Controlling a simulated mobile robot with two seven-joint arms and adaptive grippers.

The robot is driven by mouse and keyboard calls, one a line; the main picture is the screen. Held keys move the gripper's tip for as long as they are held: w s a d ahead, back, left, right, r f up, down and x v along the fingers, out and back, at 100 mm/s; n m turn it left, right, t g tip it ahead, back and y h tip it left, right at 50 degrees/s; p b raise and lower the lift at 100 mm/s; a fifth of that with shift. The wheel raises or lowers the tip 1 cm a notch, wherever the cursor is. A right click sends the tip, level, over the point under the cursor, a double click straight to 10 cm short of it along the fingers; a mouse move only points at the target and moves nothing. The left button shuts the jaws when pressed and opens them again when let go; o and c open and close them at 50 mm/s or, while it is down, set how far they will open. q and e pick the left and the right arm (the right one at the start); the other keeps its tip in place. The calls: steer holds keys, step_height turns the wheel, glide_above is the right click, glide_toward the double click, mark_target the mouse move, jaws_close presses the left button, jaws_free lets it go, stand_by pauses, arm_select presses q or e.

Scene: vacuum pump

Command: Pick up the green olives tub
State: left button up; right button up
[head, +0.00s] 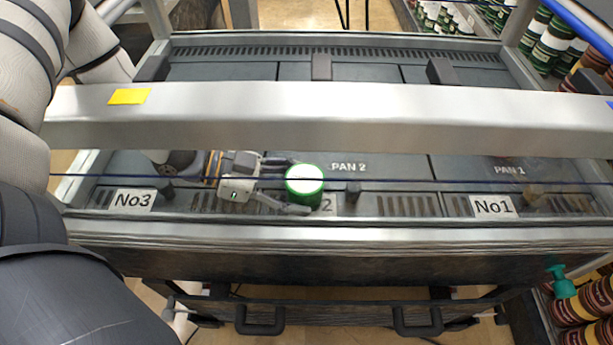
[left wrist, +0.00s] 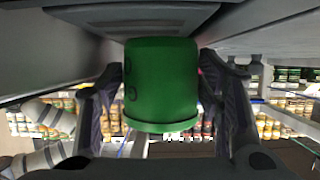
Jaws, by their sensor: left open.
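The green olives tub (head: 304,193) stands on the grey panelled surface beside the "PAN 2" marking, with its white, green-rimmed top showing in the head view. My left gripper (head: 290,185) reaches in from the left, low over the surface, with its fingers open around the tub. In the left wrist view the green tub (left wrist: 161,85) sits between the two dark fingers of the left gripper (left wrist: 161,92). Whether either finger touches it I cannot tell. My right gripper is not in view.
A thick metal bar (head: 330,118) crosses above the surface, behind the tub in the head view. A thin dark cable runs across. A "No3" label (head: 133,200) and a "No1" label (head: 493,207) lie at the front edge. The surface right of the tub is mostly clear.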

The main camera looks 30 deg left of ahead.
arm_select(q)
steer(key=shift+r, duration=0.1)
steer(key=c, duration=1.1)
steer(key=shift+w+r, duration=0.1)
